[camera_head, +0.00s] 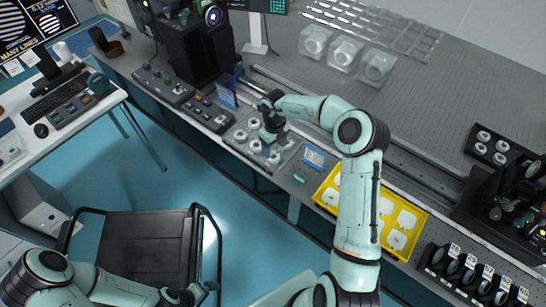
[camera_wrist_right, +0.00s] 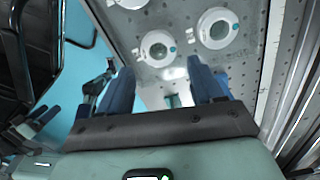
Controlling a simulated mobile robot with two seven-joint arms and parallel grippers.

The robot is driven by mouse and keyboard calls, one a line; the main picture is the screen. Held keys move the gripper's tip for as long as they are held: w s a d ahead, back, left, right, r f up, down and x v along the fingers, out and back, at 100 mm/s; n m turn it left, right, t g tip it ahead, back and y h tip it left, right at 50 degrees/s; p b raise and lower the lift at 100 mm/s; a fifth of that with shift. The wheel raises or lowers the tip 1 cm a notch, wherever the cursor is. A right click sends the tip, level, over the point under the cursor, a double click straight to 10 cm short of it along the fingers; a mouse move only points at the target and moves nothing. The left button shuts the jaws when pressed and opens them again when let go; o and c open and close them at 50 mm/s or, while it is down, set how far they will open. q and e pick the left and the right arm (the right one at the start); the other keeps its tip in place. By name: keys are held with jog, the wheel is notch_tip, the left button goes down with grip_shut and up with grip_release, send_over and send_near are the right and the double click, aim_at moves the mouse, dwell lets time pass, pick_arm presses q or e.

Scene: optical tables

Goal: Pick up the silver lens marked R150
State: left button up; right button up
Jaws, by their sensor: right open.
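Several round white-rimmed lens mounts stand on a clear tray (camera_head: 232,140) on the optical table. Two lens mounts show fully in the right wrist view, one near the middle (camera_wrist_right: 158,48) and one to its right (camera_wrist_right: 217,27); a third is cut off by the top edge. I cannot read R150 on any of them. My right gripper (camera_head: 268,128) is over the tray and hides part of it. In the right wrist view my right gripper (camera_wrist_right: 163,88) has its blue fingers apart, with nothing held between them. My left gripper (camera_head: 188,296) is low, by the black chair, its fingers unclear.
A yellow tray (camera_head: 330,206) with white pieces lies right of the lens tray. A row of black labelled holders (camera_head: 470,273) stands at the lower right. Black equipment (camera_head: 190,50) stands behind the lens tray. Clear boxes (camera_head: 345,53) sit farther back.

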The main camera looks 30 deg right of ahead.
aim_at(273, 156)
jog(key=f, duration=0.5)
jog(key=shift+w+a, duration=0.1)
jog(key=shift+w, duration=0.2)
jog(key=c, duration=0.8)
jog(key=shift+r, duration=0.15)
